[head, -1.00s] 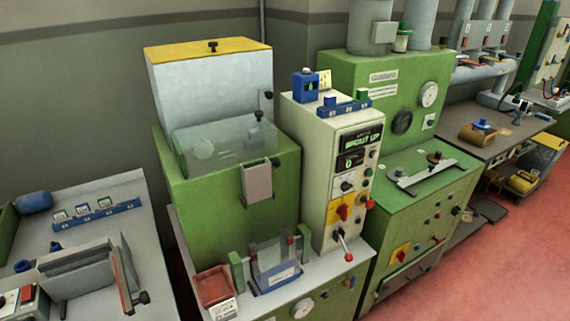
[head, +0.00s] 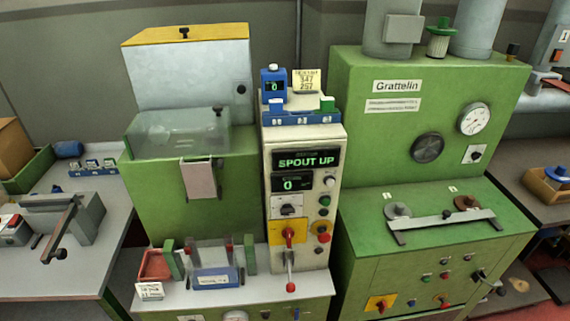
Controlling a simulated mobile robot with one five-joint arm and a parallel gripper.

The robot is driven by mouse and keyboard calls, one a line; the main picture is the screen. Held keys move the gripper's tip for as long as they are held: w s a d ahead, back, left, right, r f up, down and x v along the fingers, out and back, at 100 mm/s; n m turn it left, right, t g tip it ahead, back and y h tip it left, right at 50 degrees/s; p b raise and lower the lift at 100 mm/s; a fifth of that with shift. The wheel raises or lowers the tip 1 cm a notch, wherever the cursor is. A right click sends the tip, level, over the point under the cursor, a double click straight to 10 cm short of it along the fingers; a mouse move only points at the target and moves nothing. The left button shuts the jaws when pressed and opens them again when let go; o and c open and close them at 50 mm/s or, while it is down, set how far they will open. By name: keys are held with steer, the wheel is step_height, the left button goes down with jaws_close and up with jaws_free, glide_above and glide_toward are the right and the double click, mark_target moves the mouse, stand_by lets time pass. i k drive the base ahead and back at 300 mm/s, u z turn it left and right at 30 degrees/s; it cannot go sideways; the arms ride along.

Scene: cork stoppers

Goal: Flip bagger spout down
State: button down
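The bagger is a green machine (head: 195,225) with a clear-sided hopper (head: 175,133) and a pale lidded bin (head: 190,75) above it. A pale grey-pink plate (head: 198,180), which looks like the spout, sits on its front below the hopper, with a small dark knob (head: 214,163) at its upper right. The control panel (head: 300,160) to its right has a display (head: 306,159) reading "SPOUT UP" and a lower display (head: 292,182) reading "0". My gripper is not in view.
A red tray (head: 156,265) sits on the ledge's left. A lever with a red knob (head: 291,287) projects from the panel's bottom. A green "Grattelin" machine (head: 430,130) stands right; a grey bench (head: 60,270) with tools stands left.

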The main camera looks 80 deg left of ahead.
mark_target(200, 179)
steer(key=u, duration=0.05)
steer(key=i, duration=1.4)
steer(key=u, duration=4.05)
steer(key=i, duration=1.05)
steer(key=u, duration=2.4)
